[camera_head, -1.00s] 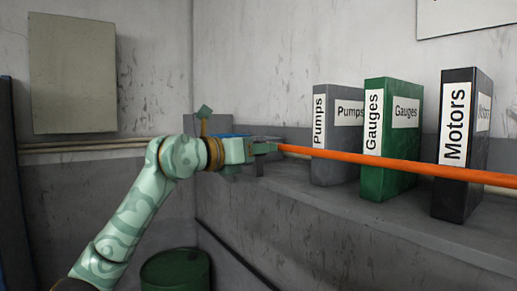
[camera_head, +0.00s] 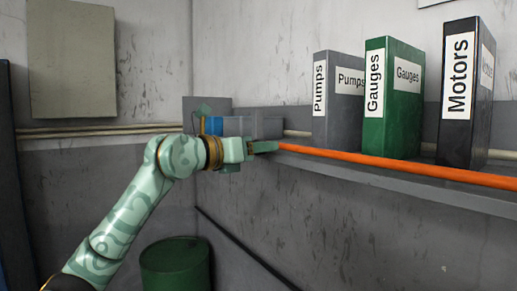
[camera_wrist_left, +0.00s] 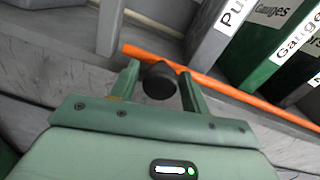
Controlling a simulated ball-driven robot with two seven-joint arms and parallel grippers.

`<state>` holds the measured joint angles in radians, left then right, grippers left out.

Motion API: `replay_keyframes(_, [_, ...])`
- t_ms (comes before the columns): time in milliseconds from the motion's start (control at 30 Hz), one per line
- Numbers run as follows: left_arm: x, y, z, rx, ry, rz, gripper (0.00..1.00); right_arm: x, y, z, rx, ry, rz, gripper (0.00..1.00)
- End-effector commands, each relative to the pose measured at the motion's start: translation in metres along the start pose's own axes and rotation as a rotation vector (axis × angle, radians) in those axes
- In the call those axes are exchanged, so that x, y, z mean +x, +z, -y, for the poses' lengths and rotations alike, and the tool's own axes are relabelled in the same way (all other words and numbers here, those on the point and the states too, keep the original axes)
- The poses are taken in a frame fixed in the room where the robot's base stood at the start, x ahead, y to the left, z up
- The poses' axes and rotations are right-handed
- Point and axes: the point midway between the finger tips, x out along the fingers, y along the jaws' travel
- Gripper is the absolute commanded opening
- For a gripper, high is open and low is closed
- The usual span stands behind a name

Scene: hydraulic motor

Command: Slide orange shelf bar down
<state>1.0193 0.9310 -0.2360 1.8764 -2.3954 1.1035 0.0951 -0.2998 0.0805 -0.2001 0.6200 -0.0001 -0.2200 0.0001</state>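The orange shelf bar (camera_head: 400,164) runs along the front of the shelf, level with the bottoms of the binders. My left gripper (camera_head: 268,147) is at the bar's left end. In the left wrist view, a black round knob (camera_wrist_left: 160,81) sits in front of the orange bar (camera_wrist_left: 230,91), between the two fingers of my left gripper (camera_wrist_left: 158,76). The fingers close around the knob, one on each side, with their tips at the bar. Finger contact with the knob is hard to make out. My right gripper is not in view.
A grey Pumps binder (camera_head: 338,98), a green Gauges binder (camera_head: 393,97) and a black Motors binder (camera_head: 466,95) stand on the shelf (camera_head: 400,183). A blue and grey unit (camera_head: 240,126) is behind my gripper. A green barrel (camera_head: 175,265) stands below.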

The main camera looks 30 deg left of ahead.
Motion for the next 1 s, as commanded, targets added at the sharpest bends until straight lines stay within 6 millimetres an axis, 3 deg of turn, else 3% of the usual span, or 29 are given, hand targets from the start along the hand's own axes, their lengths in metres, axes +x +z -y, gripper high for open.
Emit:
replay_keyframes(300, [-0.001, -0.001, 0.0, -0.001, 0.0, -0.001, 0.55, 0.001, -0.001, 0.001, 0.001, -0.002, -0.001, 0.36])
replay_keyframes(467, [-0.016, -0.003, -0.002, 0.0, 0.002, 0.0, 0.55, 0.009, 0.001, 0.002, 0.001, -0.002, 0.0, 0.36])
replay_keyframes(800, [-0.104, -0.008, -0.003, 0.003, 0.006, -0.002, 0.55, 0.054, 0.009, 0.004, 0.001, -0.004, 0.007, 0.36])
replay_keyframes(1000, [-0.145, -0.006, -0.002, 0.0, 0.004, -0.001, 0.55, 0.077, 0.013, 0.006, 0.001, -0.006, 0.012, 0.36])
